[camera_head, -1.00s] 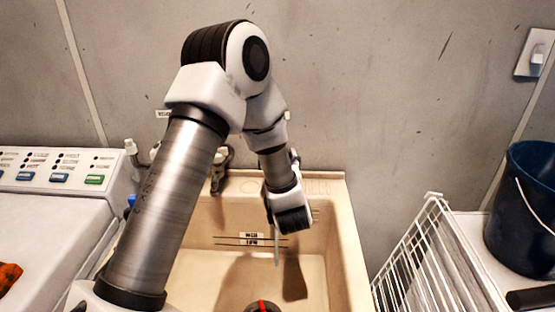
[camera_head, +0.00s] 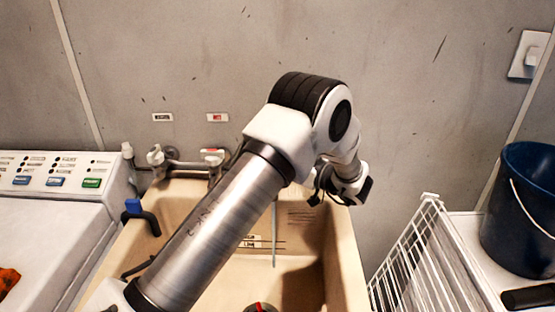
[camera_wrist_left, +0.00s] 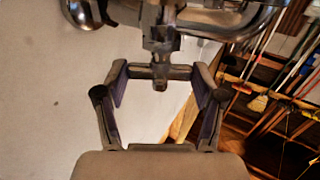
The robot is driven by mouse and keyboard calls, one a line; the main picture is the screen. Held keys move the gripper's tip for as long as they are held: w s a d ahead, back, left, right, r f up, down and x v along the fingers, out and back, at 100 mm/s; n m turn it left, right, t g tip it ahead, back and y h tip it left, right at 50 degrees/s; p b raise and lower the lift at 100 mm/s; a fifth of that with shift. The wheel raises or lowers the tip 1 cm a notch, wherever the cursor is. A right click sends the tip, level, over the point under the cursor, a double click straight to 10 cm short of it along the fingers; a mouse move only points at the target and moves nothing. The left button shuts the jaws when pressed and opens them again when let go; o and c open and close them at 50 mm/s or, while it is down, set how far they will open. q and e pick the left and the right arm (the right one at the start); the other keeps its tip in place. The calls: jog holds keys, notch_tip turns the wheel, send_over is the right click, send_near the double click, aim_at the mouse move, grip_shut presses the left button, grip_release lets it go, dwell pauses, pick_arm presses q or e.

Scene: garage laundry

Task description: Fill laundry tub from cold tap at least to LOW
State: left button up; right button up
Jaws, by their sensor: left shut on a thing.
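The beige laundry tub (camera_head: 345,265) stands against the wall, with a small level label and lines (camera_head: 255,243) on its inner back wall. A left tap (camera_head: 156,157) and a red-marked right tap (camera_head: 211,156) sit above its back rim. A thin pale vertical streak (camera_head: 275,237), looking like running water, drops into the tub; its top is hidden by my arm. I cannot tell the water level. My left gripper (camera_wrist_left: 160,78) has its jaws on a metal tap fitting (camera_wrist_left: 160,52); I cannot tell which part. My right gripper is out of view.
A washing machine (camera_head: 55,215) stands left of the tub. A white wire rack (camera_head: 425,250) and a dark blue bucket (camera_head: 520,210) are at the right. A red-and-black thing (camera_head: 260,307) shows at the bottom.

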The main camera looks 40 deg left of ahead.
pick_arm(q)
jog(key=shift+w+r+n+g, duration=0.1)
jog(key=shift+n+g, duration=0.4)
jog(key=shift+g, duration=0.2)
jog(key=o, duration=1.1)
jog(key=shift+o, duration=0.2)
jog(key=shift+d, duration=0.1)
